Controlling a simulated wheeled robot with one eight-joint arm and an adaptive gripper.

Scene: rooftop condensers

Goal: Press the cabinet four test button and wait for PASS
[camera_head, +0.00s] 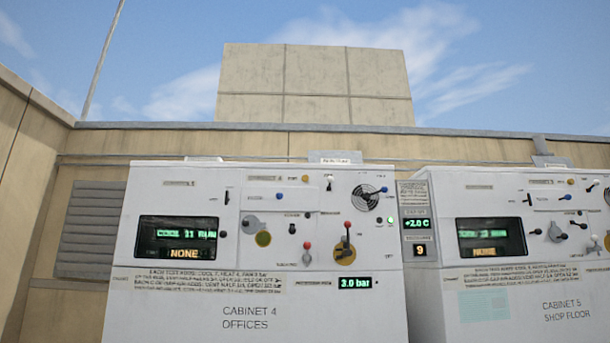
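Cabinet 4 (150,322), a white box marked "CABINET 4 OFFICES", stands left of centre. Its dark screen (177,239) shows a blurred green line, with "NONE" in yellow below. A smaller display (354,283) reads 3.0 bar. Its panel carries several small knobs and levers with blue, red, orange and white tips, including a red-tipped lever (347,226) on a brass plate. A green light (390,221) glows near the right edge. The small labels are unreadable, so I cannot tell which control is the test button. My gripper is not in view.
Cabinet 5 (510,325), marked "SHOP FLOOR", stands close on the right, also showing "NONE". Between them, a small sign plate (415,196) sits above displays reading about +2.0 C and 9. A louvred grille (90,230) and parapet wall (250,141) lie behind.

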